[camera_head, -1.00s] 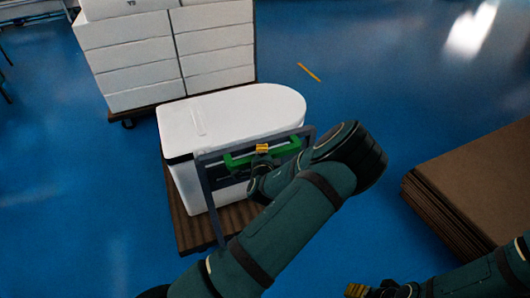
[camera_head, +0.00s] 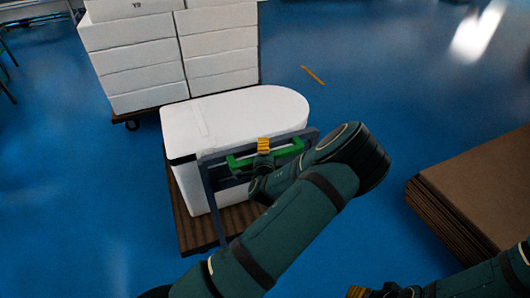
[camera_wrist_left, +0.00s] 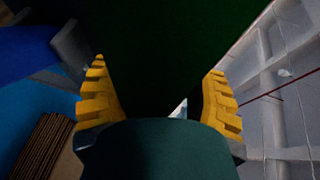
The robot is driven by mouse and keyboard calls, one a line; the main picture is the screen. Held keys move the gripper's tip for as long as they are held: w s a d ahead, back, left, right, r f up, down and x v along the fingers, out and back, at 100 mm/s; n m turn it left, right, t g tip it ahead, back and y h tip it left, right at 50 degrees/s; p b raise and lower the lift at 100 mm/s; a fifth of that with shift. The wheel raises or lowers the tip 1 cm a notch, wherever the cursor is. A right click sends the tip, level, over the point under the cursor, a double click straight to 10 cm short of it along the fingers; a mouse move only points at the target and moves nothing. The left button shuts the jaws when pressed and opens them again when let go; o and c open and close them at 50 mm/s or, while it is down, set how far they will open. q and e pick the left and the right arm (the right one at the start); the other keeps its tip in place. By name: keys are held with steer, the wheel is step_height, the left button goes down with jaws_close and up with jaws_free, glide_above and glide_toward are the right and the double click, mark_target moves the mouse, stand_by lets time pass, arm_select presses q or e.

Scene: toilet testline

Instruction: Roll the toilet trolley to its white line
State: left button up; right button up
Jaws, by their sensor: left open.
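The toilet trolley has a brown ribbed deck (camera_head: 190,228) and a dark grey upright frame (camera_head: 210,195) with a green handle (camera_head: 291,149). A white toilet (camera_head: 240,112) stands on the deck. My left gripper (camera_head: 264,145) is at the green handle, with a yellow fingertip showing above it. In the left wrist view the yellow fingers (camera_wrist_left: 160,100) are apart, with the dark green handle (camera_wrist_left: 150,50) filling the space between and beyond them. I cannot tell whether they touch it. My right gripper (camera_head: 358,292) is only partly in view at the bottom edge. No white line is visible.
White boxes (camera_head: 135,60) stand on a wheeled platform just behind the toilet. A stack of brown sheets (camera_head: 480,185) lies at the right. A short orange strip (camera_head: 313,75) is on the blue floor. Open floor lies right of the toilet and at the left.

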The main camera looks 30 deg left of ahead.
arm_select(q)
steer(key=shift+f, duration=0.1)
steer(key=shift+s+d, duration=0.35)
steer(key=shift+s, duration=0.15)
steer(key=v, duration=1)
steer(key=shift+s+d+r, duration=0.15)
steer(key=shift+s+r, duration=0.1)
steer(key=shift+s, duration=0.1)
